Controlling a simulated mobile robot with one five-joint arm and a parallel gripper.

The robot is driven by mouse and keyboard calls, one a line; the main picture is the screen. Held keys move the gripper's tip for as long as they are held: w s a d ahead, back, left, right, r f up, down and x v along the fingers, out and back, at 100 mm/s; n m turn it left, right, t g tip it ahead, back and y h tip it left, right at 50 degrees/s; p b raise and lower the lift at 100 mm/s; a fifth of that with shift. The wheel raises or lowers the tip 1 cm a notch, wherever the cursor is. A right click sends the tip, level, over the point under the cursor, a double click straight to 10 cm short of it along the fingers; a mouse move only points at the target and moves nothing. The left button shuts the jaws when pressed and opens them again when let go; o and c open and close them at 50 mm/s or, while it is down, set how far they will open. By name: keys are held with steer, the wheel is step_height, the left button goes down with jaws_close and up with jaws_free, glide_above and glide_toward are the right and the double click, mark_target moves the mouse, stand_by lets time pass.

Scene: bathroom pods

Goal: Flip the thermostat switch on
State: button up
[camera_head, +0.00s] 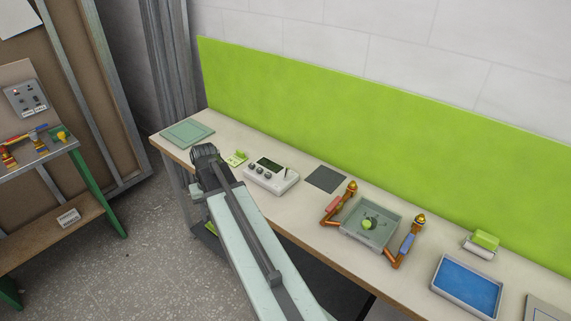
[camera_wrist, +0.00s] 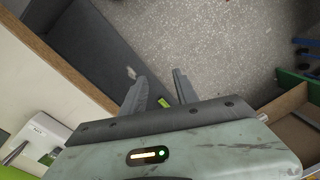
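A white box (camera_head: 270,176) with a dark screen, several dark round knobs and a small upright lever (camera_head: 287,171) sits on the bench; it looks like the thermostat. Whether the lever is on or off I cannot tell. A white box corner also shows at the lower left of the wrist view (camera_wrist: 42,136), with a grey rod beside it. My gripper (camera_wrist: 158,77) is open and empty, its two fingers apart over the floor. In the head view my wrist is left of the white box, by the bench's front edge; the fingers are hidden there.
A small green item (camera_head: 237,158) lies between my wrist and the white box. A dark flat pad (camera_head: 325,179), a grey-green tray (camera_head: 346,231) and a blue tray (camera_head: 440,284) stand to the right. A green panel (camera_head: 330,105) backs the bench. A stand with a socket plate (camera_head: 26,97) is at left.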

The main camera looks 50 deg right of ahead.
steer(key=d+r+m+p, duration=0.2)
steer(key=d+r, duration=0.1)
steer(key=d, duration=0.7)
steer(key=d+r+m+p, duration=0.2)
steer(key=d+r, duration=0.1)
steer(key=d, duration=0.6)
step_height(320, 180, up, 2)
steer(key=m+t+p, duration=0.2)
steer(key=m, duration=0.1)
glide_above(287, 170)
steer(key=s+d, duration=0.1)
steer(key=d, duration=0.1)
steer(key=shift+y, duration=0.3)
steer(key=b+x, duration=0.7)
steer(key=b, duration=0.1)
steer(key=shift+s+a+f, duration=0.15)
steer(key=shift+a+f, duration=0.15)
steer(key=shift+f, duration=0.1)
steer(key=shift+r, duration=0.1)
steer(key=shift+c, duration=0.4)
